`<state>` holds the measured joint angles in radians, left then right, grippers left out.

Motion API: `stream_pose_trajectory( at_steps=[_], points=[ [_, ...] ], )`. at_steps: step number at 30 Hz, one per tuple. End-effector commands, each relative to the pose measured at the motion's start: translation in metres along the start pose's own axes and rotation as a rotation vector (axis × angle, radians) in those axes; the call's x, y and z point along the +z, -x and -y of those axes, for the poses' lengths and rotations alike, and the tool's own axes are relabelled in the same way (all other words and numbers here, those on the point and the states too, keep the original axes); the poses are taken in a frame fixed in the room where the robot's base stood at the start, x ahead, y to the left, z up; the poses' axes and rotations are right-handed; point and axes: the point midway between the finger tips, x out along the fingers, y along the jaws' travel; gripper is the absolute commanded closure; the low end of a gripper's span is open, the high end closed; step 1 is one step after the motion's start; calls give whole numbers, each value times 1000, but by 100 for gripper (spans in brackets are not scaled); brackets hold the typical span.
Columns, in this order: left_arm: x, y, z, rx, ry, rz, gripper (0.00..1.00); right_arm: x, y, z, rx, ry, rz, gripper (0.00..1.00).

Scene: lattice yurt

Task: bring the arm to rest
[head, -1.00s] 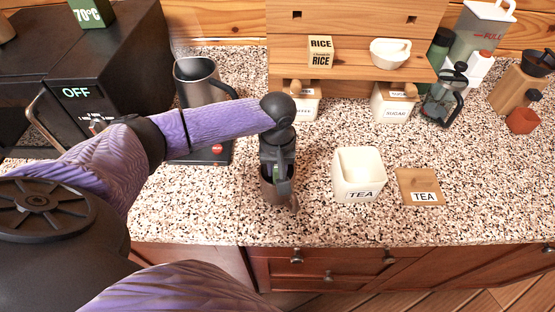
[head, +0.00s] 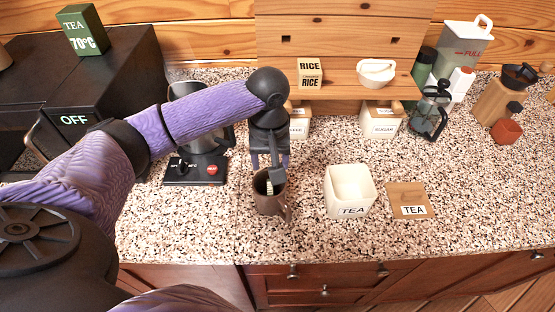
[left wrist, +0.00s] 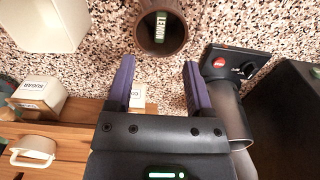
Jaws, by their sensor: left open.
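My left gripper (head: 270,162) is open above and slightly behind the brown mug (head: 268,203). In the left wrist view its two purple fingers (left wrist: 160,75) are spread with nothing between them. The mug also shows there (left wrist: 163,48), beyond the fingertips and apart from them. Inside the mug lies a tea bag with a green tag (left wrist: 160,25) reading LEMON. My right gripper is not in view.
A metal kettle (head: 212,135) on its black base (head: 195,172) stands close left of the gripper. An open white TEA canister (head: 349,190) and its wooden lid (head: 409,200) are to the right. A wooden shelf (head: 340,82) stands behind. The front counter is clear.

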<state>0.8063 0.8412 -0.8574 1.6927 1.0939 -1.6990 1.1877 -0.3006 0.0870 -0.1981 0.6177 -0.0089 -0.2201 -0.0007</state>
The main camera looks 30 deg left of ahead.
Motion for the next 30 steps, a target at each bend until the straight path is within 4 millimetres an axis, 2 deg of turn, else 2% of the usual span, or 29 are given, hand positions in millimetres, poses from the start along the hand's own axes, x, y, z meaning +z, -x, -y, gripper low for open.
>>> stream_pose_trajectory(
  at_steps=[4,6,8,9,12,15,20,26,29,30],
  points=[
    [2,1,-1,2,-9,1,33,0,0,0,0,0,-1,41],
    [13,-9,-9,15,-81,2,33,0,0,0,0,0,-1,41],
    [35,-26,-22,49,-208,-1,33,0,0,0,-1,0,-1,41],
    [55,-38,-33,85,-314,-9,33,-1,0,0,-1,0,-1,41],
    [101,-58,-52,190,-529,-60,33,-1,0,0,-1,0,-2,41],
    [131,-66,-55,256,-636,-124,33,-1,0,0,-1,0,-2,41],
    [157,-69,-40,270,-698,-215,33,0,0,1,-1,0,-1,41],
    [176,-70,3,173,-707,-282,33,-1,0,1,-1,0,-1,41],
    [185,-69,32,86,-707,-292,33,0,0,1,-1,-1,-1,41],
    [184,-83,35,68,-712,-287,33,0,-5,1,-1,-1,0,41]
  ],
)
